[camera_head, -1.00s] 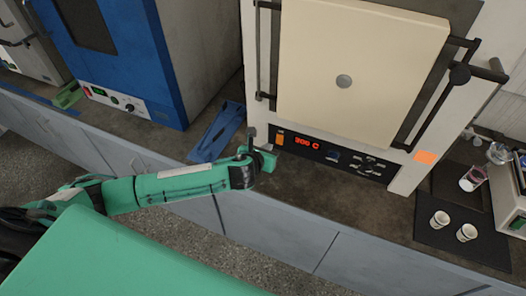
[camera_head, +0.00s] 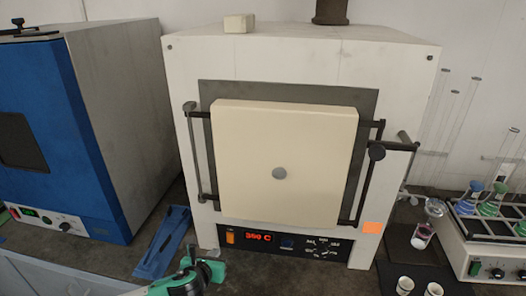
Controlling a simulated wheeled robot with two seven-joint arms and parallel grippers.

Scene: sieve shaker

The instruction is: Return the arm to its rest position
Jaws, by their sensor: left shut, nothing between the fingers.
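My left gripper (camera_head: 204,264) shows at the bottom edge of the head view, with a short piece of my green arm behind it. It is shut and empty, in front of the lower left corner of the white furnace (camera_head: 182,80). Its tips appear apart from the furnace panel. Most of my left arm is out of view below. My right gripper is not in view. The furnace's cream door (camera_head: 285,135) is closed, and a red display (camera_head: 258,237) is lit below it.
A blue oven (camera_head: 95,140) stands at the left. A blue tool (camera_head: 163,243) lies on the bench between the oven and furnace. At the right are two small white cups (camera_head: 405,285), a glass beaker (camera_head: 421,236) and a device holding flasks (camera_head: 488,232).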

